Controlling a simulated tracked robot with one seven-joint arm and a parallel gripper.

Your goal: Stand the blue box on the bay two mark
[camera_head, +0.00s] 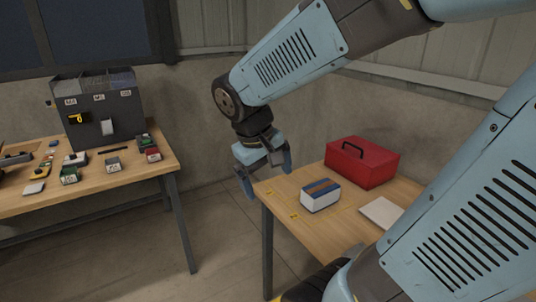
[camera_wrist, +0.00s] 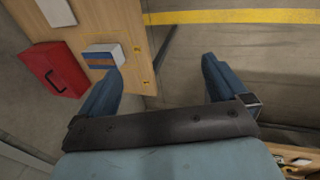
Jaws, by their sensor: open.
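The blue box (camera_head: 321,196), with white and blue sides and an orange-brown band on top, sits on the right-hand wooden table. It also shows at the upper left of the wrist view (camera_wrist: 104,56). Small yellow marks (camera_head: 294,216) lie on the tabletop between the box and the table's left edge.
A red case (camera_head: 362,163) with a dark handle stands behind the box. A pale flat slab (camera_head: 381,212) lies right of it. The left table (camera_head: 100,184) holds a grey organiser (camera_head: 99,106) and several small parts. Open floor (camera_head: 222,225) separates the tables.

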